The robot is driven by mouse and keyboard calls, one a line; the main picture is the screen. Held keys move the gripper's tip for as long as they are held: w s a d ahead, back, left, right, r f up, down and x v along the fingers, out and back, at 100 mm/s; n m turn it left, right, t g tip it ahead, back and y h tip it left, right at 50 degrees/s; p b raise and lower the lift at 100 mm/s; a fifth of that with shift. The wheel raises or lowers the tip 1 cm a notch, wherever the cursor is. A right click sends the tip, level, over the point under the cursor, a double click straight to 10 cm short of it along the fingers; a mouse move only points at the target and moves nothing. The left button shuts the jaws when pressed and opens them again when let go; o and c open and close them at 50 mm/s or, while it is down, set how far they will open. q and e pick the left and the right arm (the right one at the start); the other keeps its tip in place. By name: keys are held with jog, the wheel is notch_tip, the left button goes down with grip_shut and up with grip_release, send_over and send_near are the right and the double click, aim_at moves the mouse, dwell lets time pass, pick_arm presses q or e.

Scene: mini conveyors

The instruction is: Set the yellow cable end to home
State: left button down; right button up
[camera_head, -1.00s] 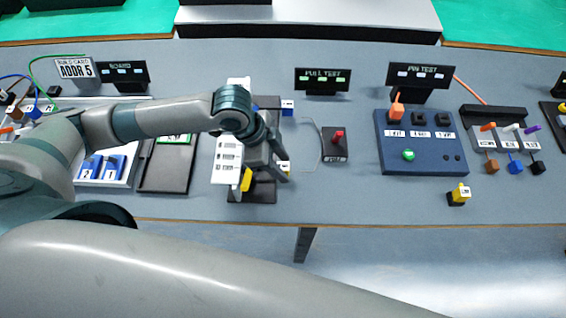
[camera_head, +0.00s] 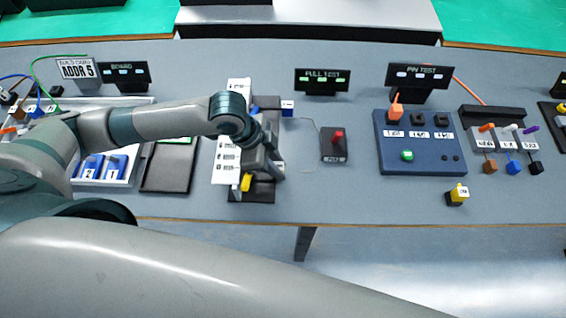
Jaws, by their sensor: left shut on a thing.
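A yellow piece (camera_head: 246,182) shows low beside the white labelled panel (camera_head: 226,160), on a dark fixture (camera_head: 262,190); I cannot tell if it is the cable end. My left gripper (camera_head: 268,168) is over this fixture, just right of the yellow piece. Its fingers are shut on a small piece that they mostly hide. Another yellow block (camera_head: 458,194) with a white label and dark base stands alone near the table's front edge at right. A blue piece with a white label (camera_head: 288,107) is at the fixture's far right. My right gripper is not in view.
The red-handled pull-test unit (camera_head: 335,152) stands right of the fixture, with a thin wire beside it. The blue pin-test box (camera_head: 420,160) is farther right. A dark tray (camera_head: 168,176) and a blue-block tray (camera_head: 104,181) lie left. The front strip of table is mostly clear.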

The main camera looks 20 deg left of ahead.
pick_arm(q)
jog(key=shift+s+a, duration=0.2)
jog(key=shift+a, duration=0.6)
jog(key=c, duration=1.9)
grip_release()
jog(key=o, duration=0.4)
jog(key=shift+a, duration=0.1)
jog(key=shift+r, duration=0.45)
jog(key=b+v, duration=0.1)
jog(key=v, duration=0.7)
jog(key=b+v, duration=0.1)
jog(key=v, duration=0.7)
jog(key=shift+s+a+r, duration=0.15)
jog(key=shift+a, duration=0.2)
